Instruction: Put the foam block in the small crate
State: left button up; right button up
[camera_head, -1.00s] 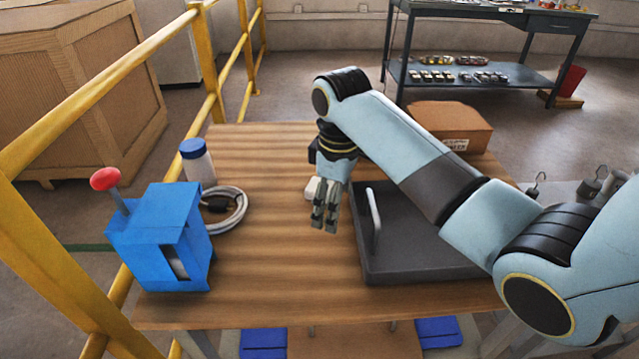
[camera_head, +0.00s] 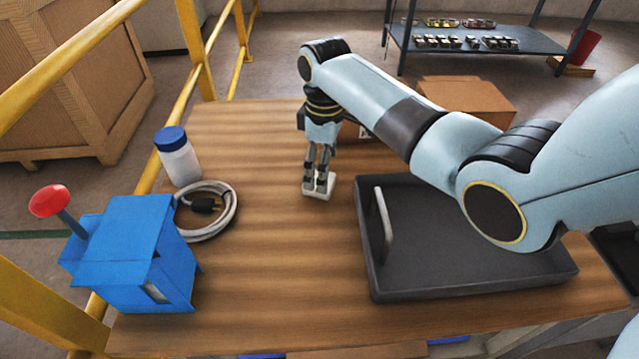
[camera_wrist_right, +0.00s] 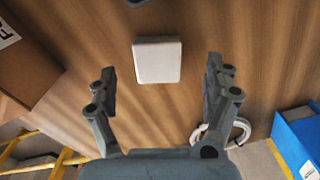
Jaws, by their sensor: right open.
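The foam block, a small white slab (camera_head: 326,189), lies flat on the wooden table left of the dark grey tray. It shows whole in the right wrist view (camera_wrist_right: 157,60), beyond the fingertips and roughly between them. My right gripper (camera_head: 318,178) points down at the block and partly covers it in the head view. In the wrist view its fingers (camera_wrist_right: 160,88) are wide apart with nothing between them. I cannot tell the height gap. I cannot identify the small crate for sure; a dark grey shallow tray with a pale handle (camera_head: 470,270) stands right of the block. My left gripper is out of view.
A cardboard box (camera_head: 468,98) stands at the table's back right, behind my right arm. On the left are a white bottle with blue lid (camera_head: 180,162), a coiled cable (camera_head: 232,207) and a blue box with red knob (camera_head: 130,250). The table's middle front is clear.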

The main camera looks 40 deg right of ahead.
aim_at(332, 178)
jog(key=f, duration=0.4)
jog(key=shift+s+d+b, duration=0.25)
jog(key=shift+d+b, duration=0.15)
jog(key=shift+f, duration=0.55)
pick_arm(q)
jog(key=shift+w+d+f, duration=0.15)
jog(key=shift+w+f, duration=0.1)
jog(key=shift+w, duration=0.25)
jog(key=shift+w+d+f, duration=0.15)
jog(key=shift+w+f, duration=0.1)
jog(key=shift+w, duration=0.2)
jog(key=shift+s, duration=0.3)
pick_arm(e)
jog(key=c, duration=0.9)
